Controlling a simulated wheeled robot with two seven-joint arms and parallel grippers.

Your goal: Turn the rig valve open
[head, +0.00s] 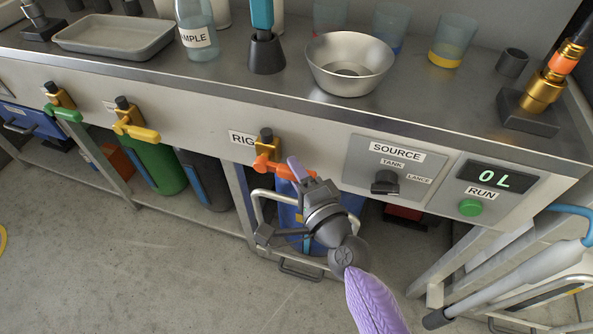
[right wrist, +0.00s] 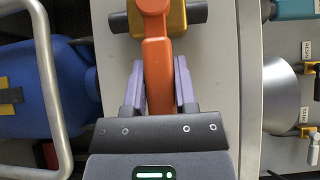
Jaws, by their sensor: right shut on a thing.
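The rig valve (head: 266,140) sits on the front panel of the bench, beside a label (head: 243,138) of which "RIG" shows. It has a brass body and an orange lever (head: 268,166) pointing right along the panel in the head view. My right gripper (head: 298,172) is shut on the lever's outer part, which its fingers hide in the head view. In the right wrist view the orange lever (right wrist: 158,60) runs between the two purple fingers, with the brass body (right wrist: 172,17) beyond. My left gripper is not in view.
Left along the panel are a yellow-handled valve (head: 135,128) and a green-handled valve (head: 62,108). Right are a source selector (head: 386,182) and a green run button (head: 471,207) under a display (head: 493,177) reading "0L". A metal bowl (head: 349,62) stands above. A pale tube frame (head: 262,205) is close below.

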